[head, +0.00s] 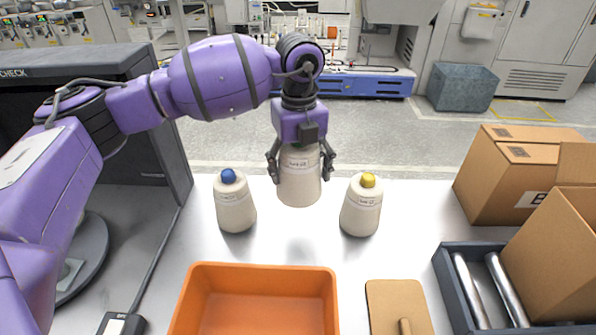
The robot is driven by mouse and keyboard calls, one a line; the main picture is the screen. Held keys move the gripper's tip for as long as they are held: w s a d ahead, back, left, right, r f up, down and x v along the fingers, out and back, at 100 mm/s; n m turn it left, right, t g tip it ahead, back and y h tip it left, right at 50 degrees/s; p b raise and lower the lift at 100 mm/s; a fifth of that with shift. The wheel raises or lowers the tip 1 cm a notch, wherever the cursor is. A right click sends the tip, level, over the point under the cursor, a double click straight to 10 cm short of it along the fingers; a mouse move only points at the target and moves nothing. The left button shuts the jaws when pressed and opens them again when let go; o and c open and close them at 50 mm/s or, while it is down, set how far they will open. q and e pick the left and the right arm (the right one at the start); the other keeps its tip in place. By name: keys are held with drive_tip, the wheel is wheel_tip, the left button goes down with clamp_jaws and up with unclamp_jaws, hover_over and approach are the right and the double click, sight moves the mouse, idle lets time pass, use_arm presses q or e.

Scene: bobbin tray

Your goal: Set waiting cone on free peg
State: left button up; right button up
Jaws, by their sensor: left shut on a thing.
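A cream yarn cone (299,187) is between the fingers of my left gripper (300,172), which is shut on it from above. The cone is upright with a small label; its tip is mostly hidden by the gripper. I cannot tell whether its base touches the table. A cone with a blue tip (235,207) stands to its left, and a cone with a yellow tip (360,210) stands to its right. A tan board (393,294) lies at the front, with a short wooden peg (405,326) partly cut off by the lower edge. My right gripper is out of view.
An orange bin (262,268), empty where it shows, is at the front. A dark roller tray (445,285) and cardboard boxes (500,190) are at the right. A dark booth marked CHECK (150,150) stands at the left. The white table (300,240) is clear between cones and bin.

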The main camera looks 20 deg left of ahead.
use_arm(q)
wheel_tip(320, 180, up, 14)
drive_tip(key=p, duration=0.5)
drive_tip(key=shift+d+r, duration=0.1)
drive_tip(key=shift+r, duration=2.45)
